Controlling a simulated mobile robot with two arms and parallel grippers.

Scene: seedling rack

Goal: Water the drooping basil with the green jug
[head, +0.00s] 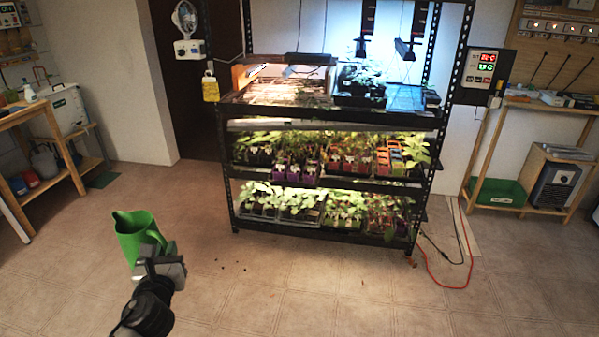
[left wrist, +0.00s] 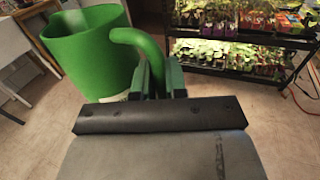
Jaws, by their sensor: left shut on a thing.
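The green jug (head: 137,236) is in my left gripper (head: 160,262), at the lower left of the head view. The left gripper is shut on the jug's handle and holds it up over the floor, well in front of the rack. In the left wrist view the jug (left wrist: 88,52) is at the upper left, close to upright, with its handle between the fingers (left wrist: 158,82); what is inside does not show. Seedlings and leafy plants (head: 345,152) fill the shelves of the black rack (head: 330,119). I cannot tell which plant is the drooping basil. My right gripper is not in view.
A wooden bench (head: 25,110) stands at the left. A wooden stand (head: 545,108) with a green bin (head: 497,191) stands at the right. An orange cable (head: 440,283) lies on the floor right of the rack. The floor before the rack is mostly clear.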

